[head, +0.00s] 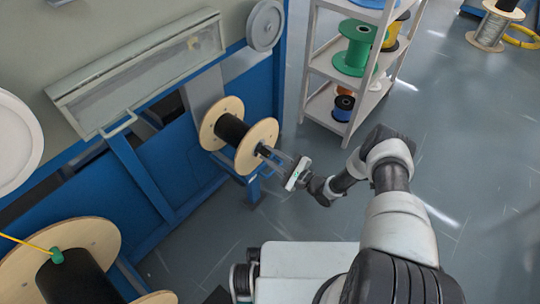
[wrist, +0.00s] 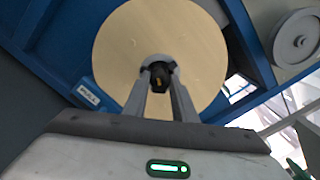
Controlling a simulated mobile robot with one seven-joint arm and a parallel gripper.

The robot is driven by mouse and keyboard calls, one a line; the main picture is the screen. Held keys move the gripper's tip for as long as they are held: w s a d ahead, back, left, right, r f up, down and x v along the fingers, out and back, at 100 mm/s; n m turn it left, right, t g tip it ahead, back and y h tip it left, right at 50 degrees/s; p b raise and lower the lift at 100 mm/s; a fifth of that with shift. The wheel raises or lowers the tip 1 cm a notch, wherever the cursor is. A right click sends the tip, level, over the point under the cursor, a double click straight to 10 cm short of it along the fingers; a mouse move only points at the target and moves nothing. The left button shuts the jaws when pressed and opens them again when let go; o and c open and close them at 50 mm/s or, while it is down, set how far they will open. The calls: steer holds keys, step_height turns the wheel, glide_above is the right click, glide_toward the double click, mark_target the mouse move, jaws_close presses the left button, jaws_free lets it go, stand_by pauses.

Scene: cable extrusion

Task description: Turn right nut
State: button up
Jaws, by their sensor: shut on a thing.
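The right nut (wrist: 158,76) is a dark piece at the centre of a pale wooden spool flange (wrist: 120,50) in the wrist view. My gripper (wrist: 160,68) has its two grey fingers on either side of the nut and is shut on it. In the head view, my gripper (head: 276,157) reaches from the right to the end of the spool's axle. The spool (head: 232,130) has two wooden flanges and a black core. The fingers partly hide the nut in both views.
A blue machine frame (head: 150,180) stands behind the spool. A second wooden spool (head: 85,240) is at the lower left. A shelf rack (head: 328,60) with coloured reels stands at the upper right. The grey floor (head: 470,140) on the right is clear.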

steer(key=shift+d+f, duration=0.15)
steer(key=o, duration=0.9)
steer(key=shift+c, duration=0.2)
steer(key=shift+o, duration=0.9)
steer(key=p+v, duration=0.1)
steer(key=v, duration=1.6)
steer(key=shift+s+p, duration=0.2)
steer(key=shift+p, duration=0.2)
steer(key=shift+d, duration=0.1)
